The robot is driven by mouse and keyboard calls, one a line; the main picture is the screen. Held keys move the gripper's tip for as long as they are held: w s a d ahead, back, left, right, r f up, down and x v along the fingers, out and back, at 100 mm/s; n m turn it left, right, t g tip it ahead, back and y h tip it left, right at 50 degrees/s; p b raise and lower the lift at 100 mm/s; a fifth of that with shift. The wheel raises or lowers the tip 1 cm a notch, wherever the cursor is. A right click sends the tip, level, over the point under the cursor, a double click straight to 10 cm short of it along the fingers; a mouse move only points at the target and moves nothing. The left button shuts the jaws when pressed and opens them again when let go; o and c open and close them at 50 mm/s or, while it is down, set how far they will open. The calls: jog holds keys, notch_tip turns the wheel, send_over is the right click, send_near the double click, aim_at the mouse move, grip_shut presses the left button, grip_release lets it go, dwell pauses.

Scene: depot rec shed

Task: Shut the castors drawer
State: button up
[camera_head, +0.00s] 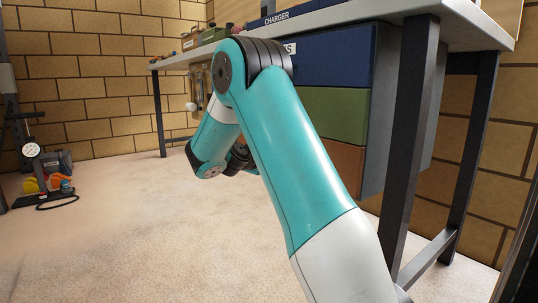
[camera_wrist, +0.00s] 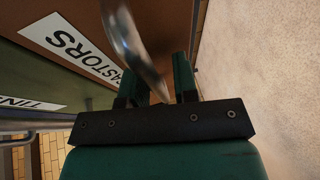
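The castors drawer (camera_head: 345,168) is the brown bottom front under the bench in the head view, partly behind my arm. Its brown face (camera_wrist: 150,25) and white CASTORS label (camera_wrist: 75,45) fill the upper left of the wrist view. A curved, shiny metal handle (camera_wrist: 132,45) crosses in front of my gripper's left finger. My gripper (camera_wrist: 160,72) has its two green fingers apart, with the handle near the gap between them; I cannot tell whether they touch it. In the head view my arm hides the gripper. How far the drawer stands out is unclear.
A green drawer (camera_head: 333,113) and a blue drawer (camera_head: 335,55) sit above. The workbench's dark legs (camera_head: 410,150) stand right of the cabinet. A gauge stand (camera_head: 35,160) and small items are at the far left. The pale floor (camera_head: 130,230) is clear at left.

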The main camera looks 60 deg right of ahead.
jog(key=shift+r, duration=0.25)
dwell(0.4)
jog(key=shift+w+a, duration=0.1)
jog(key=shift+a, duration=0.05)
jog(key=shift+a+r+p, duration=0.15)
jog(key=shift+a+p, duration=0.15)
jog(key=p+v, duration=0.7)
jog(key=v, duration=0.9)
jog(key=shift+a+p, duration=0.3)
jog(key=shift+p, duration=0.05)
